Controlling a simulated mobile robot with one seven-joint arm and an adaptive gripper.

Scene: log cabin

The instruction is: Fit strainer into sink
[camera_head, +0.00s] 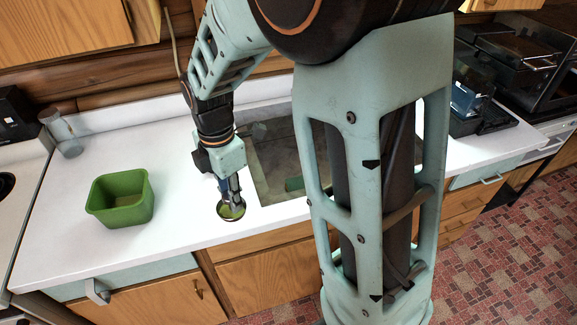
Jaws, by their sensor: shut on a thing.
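My gripper (231,203) points down at the counter, just left of the sink's front left corner. It is shut on a small round strainer (231,214) with a dark rim and a yellow-green inside. The strainer is at or just above the white counter; I cannot tell if it touches. The sink (262,180) is a dark, stained basin set in the counter. My arm hides its right part, and its drain is not visible.
A green tub (122,200) stands on the counter at left, with a grey cup (62,134) behind it. A green object (294,184) lies in the sink. A dark appliance (468,98) stands at right. The counter (180,235) between tub and strainer is clear.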

